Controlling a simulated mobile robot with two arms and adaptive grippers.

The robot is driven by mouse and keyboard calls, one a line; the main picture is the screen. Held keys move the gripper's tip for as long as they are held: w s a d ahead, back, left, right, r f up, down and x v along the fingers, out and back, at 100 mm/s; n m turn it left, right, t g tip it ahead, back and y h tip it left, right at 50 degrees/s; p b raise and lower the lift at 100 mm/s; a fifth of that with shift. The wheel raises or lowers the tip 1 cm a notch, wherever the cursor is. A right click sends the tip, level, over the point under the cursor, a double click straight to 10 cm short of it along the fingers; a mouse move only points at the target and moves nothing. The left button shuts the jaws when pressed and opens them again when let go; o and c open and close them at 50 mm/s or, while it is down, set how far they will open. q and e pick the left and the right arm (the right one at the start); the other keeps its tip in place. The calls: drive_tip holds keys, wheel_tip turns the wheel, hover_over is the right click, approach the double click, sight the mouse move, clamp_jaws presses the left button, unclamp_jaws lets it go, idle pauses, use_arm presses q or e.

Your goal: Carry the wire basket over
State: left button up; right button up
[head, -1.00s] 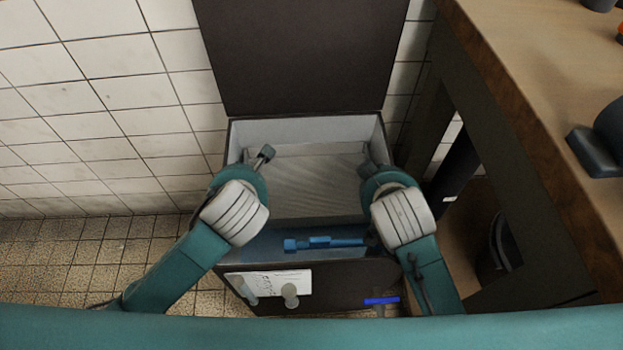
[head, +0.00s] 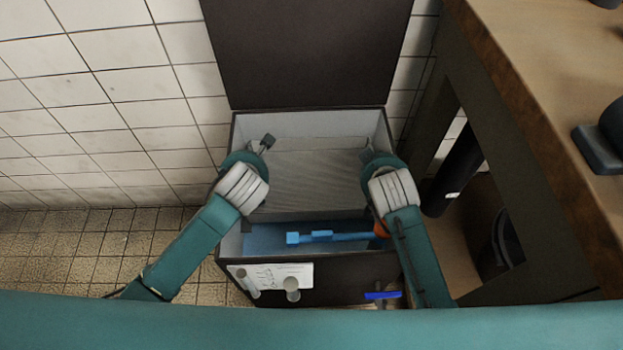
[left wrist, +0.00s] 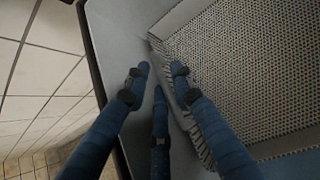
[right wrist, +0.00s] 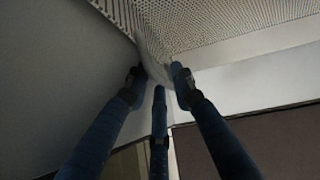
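The wire basket (head: 310,180), a grey mesh tray, sits inside an open dark chest (head: 300,272) with pale inner walls. It also shows in the left wrist view (left wrist: 255,75) and the right wrist view (right wrist: 200,22). My left gripper (head: 262,145) is at the basket's left side. In the left wrist view its fingers (left wrist: 156,82) are apart, near the basket's edge. My right gripper (head: 367,156) is at the basket's right side. In the right wrist view its fingers (right wrist: 156,78) are apart, with a pale basket edge between their tips. I cannot tell whether either gripper touches the basket.
The chest's lid (head: 308,50) stands open at the back. A blue tool (head: 325,237) with an orange end lies in the chest's front part. A wooden workbench (head: 540,90) stands close on the right. A tiled wall is behind, and tiled floor (head: 90,250) is free at left.

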use_arm(q)
drive_tip(key=shift+w+f, duration=0.25)
use_arm(e)
drive_tip(key=shift+w+f, duration=0.25)
drive_tip(key=shift+w, duration=0.05)
use_arm(q)
drive_tip(key=shift+c, duration=0.3)
use_arm(e)
drive_tip(key=shift+c, duration=0.3)
use_arm(q)
clamp_jaws()
use_arm(e)
clamp_jaws()
use_arm(q)
drive_tip(key=shift+r, duration=0.1)
use_arm(e)
drive_tip(key=shift+r, duration=0.1)
